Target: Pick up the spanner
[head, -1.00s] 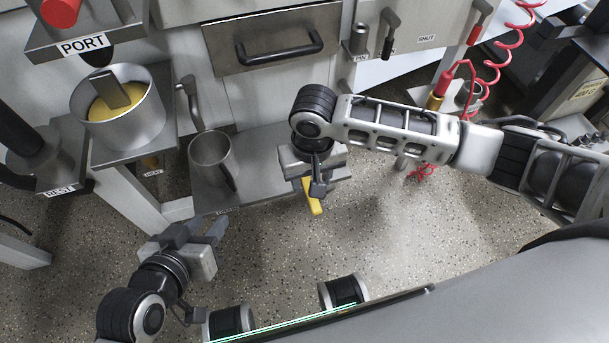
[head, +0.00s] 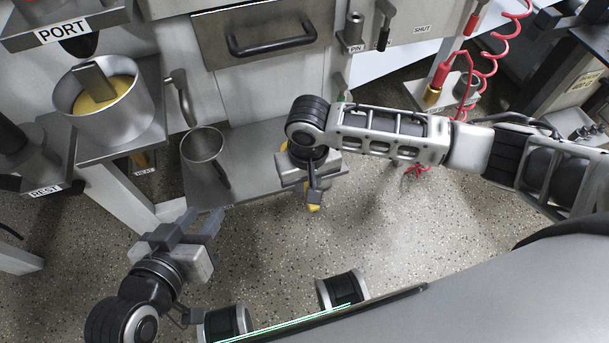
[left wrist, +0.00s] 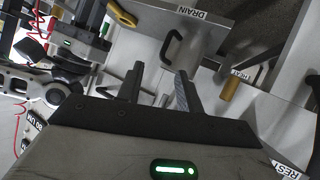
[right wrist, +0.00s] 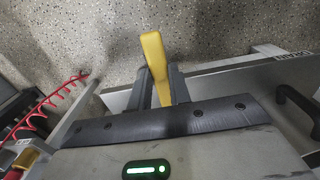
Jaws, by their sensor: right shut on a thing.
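The spanner shows as a yellow bar (right wrist: 155,65) between the two fingers of my right gripper (right wrist: 160,80), which is shut on it. The yellow end also shows at the top of the left wrist view (left wrist: 122,13). My left gripper (head: 202,220) is open and empty, low at the left in the head view, its fingers (left wrist: 160,78) apart in the left wrist view.
A grey mug (head: 205,150) stands on the low metal shelf (head: 262,170) beside the right gripper. A pot of yellow liquid (head: 108,100) stands at the left. A drawer handle (head: 272,45) and a red coiled hose (head: 494,70) are behind. Speckled floor (head: 420,230) is clear in front.

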